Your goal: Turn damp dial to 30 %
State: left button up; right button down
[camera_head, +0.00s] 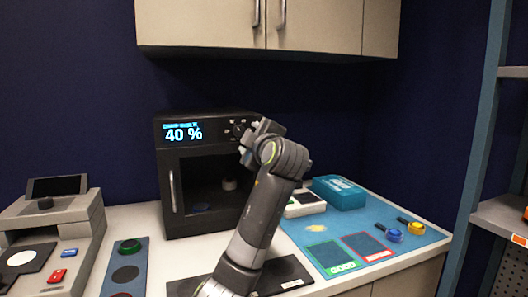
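The black chamber (182,150) stands on the counter with a lit display (182,133) reading 40 %. A smaller line of text above the number is too blurred to read. The dial (239,129) is at the right of the front panel, beside small white markings, and is partly covered by my gripper. Whether the fingers touch or grip the dial cannot be made out.
Cabinets (320,22) hang above. A grey device (50,235) stands at the left, beside a strip with round pads (127,262). At the right, a blue mat (325,235) bears a teal box (338,192), a white device (304,204) and blue and yellow-handled items. A shelf rack (500,213) stands far right.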

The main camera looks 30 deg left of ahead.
pick_arm(q)
jog(key=b+v, duration=0.1)
jog(key=v, duration=0.8)
jog(key=shift+s, duration=0.15)
jog(key=shift+d, duration=0.1)
